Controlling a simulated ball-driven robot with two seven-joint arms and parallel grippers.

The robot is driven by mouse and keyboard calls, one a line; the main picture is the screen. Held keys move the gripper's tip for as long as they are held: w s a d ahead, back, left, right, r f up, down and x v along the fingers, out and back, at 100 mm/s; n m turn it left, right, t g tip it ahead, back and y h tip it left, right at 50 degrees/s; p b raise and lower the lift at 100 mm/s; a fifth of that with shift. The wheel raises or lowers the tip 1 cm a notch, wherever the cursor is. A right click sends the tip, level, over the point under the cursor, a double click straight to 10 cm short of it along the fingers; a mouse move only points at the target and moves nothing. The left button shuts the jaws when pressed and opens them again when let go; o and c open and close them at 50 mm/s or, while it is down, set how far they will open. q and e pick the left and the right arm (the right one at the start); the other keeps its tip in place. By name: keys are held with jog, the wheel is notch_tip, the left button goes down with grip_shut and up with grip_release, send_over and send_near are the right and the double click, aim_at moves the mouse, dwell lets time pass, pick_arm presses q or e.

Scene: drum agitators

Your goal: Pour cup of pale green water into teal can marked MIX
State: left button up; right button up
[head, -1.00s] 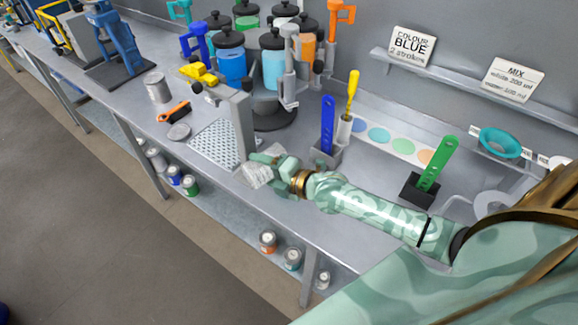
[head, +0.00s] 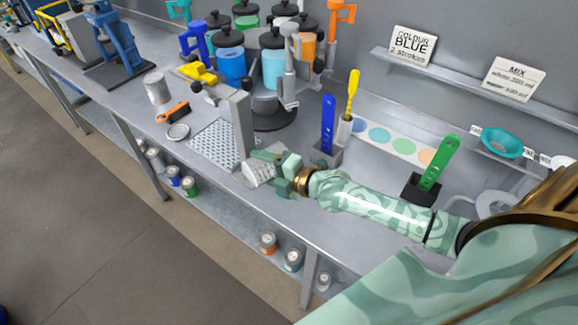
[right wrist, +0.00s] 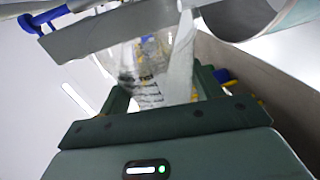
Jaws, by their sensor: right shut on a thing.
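My right gripper (head: 272,172) is shut on a clear, ribbed cup (head: 257,172) that is tilted over the bench's front edge, beside the grey upright post. In the right wrist view the clear cup (right wrist: 150,75) shows between the green fingers, with dark marks on its wall. I cannot make out pale green water in it. No teal can with a readable MIX mark shows on the bench. A small can with a teal band (head: 293,260) stands on the lower shelf. My left gripper is not in view.
A grey post (head: 240,122) and perforated plate (head: 215,143) stand left of the cup. A silver can (head: 156,88) and a round lid (head: 178,132) are further left. Blue (head: 328,125) and green (head: 438,163) upright tools stand to the right.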

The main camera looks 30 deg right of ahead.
jog(key=shift+d+r+m+b, duration=0.15)
jog(key=shift+r+m+b, duration=0.15)
jog(key=shift+m+b, duration=0.15)
dwell(0.5)
